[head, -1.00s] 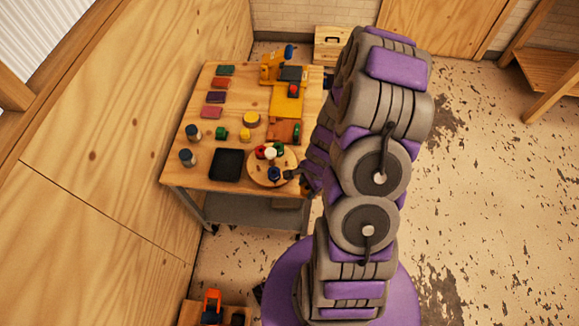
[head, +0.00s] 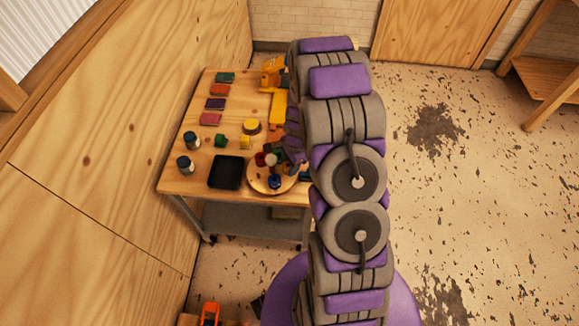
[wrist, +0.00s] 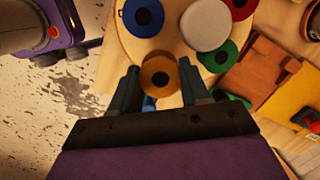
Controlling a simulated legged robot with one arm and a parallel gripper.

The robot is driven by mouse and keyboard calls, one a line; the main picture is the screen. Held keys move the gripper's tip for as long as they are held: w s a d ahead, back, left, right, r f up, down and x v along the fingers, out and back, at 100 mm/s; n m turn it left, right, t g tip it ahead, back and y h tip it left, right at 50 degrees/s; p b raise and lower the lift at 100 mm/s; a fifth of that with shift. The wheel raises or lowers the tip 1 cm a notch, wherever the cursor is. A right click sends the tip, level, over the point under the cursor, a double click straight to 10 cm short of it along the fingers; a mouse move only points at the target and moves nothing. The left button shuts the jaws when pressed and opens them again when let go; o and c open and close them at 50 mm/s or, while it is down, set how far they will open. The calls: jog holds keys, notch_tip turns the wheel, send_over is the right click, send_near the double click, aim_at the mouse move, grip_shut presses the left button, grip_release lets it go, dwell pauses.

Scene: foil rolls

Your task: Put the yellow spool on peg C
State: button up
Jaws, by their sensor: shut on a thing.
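My gripper (wrist: 158,71) is shut on the yellow spool (wrist: 147,77), which sits between its fingers with its dark centre hole facing the wrist camera. The spool overlaps the near edge of the round wooden board (wrist: 178,73) in the wrist view; I cannot tell its height above it. On the board are a blue spool (wrist: 143,16), a large white round piece (wrist: 206,25), a red spool (wrist: 239,6) and a green spool (wrist: 218,57). No peg letters are readable. In the head view the board (head: 256,187) is at the table's front right, and my arm hides the held spool.
The wooden table (head: 180,175) also carries a black tray (head: 225,173) left of the board, two jars (head: 186,165), coloured blocks (head: 210,119) and a yellow round piece (head: 251,125). In the wrist view, brown and yellow blocks (wrist: 262,72) lie right of the board.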

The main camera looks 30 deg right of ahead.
aim_at(288, 166)
jog(key=shift+w+a, duration=0.45)
jog(key=shift+w, duration=0.1)
jog(key=shift+w+d, duration=0.1)
jog(key=shift+w, duration=0.05)
jog(key=f, duration=0.1)
jog(key=d+f+b, duration=0.1)
jog(key=f, duration=0.1)
jog(key=shift+d+f+b, duration=0.25)
jog(key=shift+f+b, duration=0.1)
jog(key=shift+b, duration=0.05)
jog(key=shift+c, duration=0.5)
jog(key=shift+a, duration=0.4)
jog(key=o, duration=0.9)
jog(key=shift+o, duration=0.3)
jog(key=shift+d, duration=0.1)
jog(key=shift+d, duration=0.1)
